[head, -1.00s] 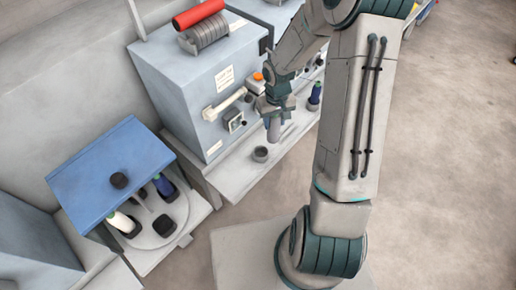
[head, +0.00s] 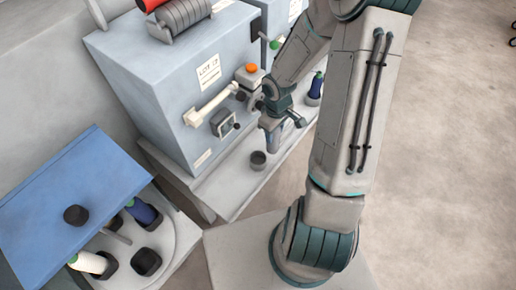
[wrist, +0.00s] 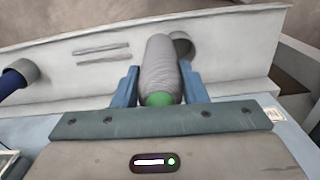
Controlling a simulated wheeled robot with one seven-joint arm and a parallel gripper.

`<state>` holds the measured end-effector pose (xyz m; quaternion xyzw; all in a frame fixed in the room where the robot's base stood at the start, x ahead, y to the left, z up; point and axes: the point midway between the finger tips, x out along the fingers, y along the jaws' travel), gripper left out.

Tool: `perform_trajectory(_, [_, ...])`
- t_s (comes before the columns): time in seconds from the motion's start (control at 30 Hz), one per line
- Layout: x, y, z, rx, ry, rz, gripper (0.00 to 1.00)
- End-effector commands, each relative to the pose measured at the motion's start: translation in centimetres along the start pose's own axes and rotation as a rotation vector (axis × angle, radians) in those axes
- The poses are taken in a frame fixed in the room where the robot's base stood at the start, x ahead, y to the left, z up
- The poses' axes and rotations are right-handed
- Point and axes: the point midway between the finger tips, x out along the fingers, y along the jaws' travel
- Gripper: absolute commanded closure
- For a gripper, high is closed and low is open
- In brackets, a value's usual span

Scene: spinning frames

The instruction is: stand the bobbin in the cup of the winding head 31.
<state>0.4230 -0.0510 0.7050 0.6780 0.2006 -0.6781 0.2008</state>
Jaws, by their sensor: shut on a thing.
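My gripper (head: 272,112) is shut on a grey bobbin (wrist: 160,65) with a green end, held between its two blue fingers. In the head view the bobbin (head: 273,138) hangs roughly upright below my gripper. An empty dark grey cup (head: 258,160) stands on the ledge in front of the blue-grey machine, just left of and below the bobbin. In the wrist view the cup (wrist: 182,44) shows partly behind the bobbin's far end. The bobbin is apart from the cup in the head view; its exact height above the ledge is hard to tell. I cannot read a head number 31.
Another cup on the ledge holds a blue bobbin (head: 316,86), to the right. The machine (head: 170,75) has a white handle and an orange knob (head: 252,68) close to my gripper. A round tray (head: 178,236) with blue and white bobbins stands at left under a blue panel (head: 60,200).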

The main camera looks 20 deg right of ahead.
Motion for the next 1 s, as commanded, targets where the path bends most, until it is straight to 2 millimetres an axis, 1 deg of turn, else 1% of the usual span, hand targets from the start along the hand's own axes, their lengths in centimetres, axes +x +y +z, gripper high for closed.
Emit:
perform_trajectory(0.03, [1.0,-0.8,-0.8,-0.006,0.0,0.0,0.86])
perform_trajectory(0.1, [1.7,-1.7,-1.6,-0.005,-0.001,0.0,0.86])
perform_trajectory(0.2, [2.5,-2.8,-2.7,-0.004,0.0,0.0,0.86])
perform_trajectory(0.3, [3.0,-3.5,-3.3,-0.001,0.0,0.001,0.86])
perform_trajectory(0.47, [3.7,-3.8,-3.5,0.003,-0.001,0.0,0.86])
perform_trajectory(0.7, [7.0,-3.8,-3.5,0.001,-0.001,0.0,0.86])
perform_trajectory(0.77, [7.3,-3.8,-3.5,0.002,-0.001,0.0,0.86])
perform_trajectory(1.0, [7.2,-3.7,-3.5,0.003,0.0,0.001,0.86])
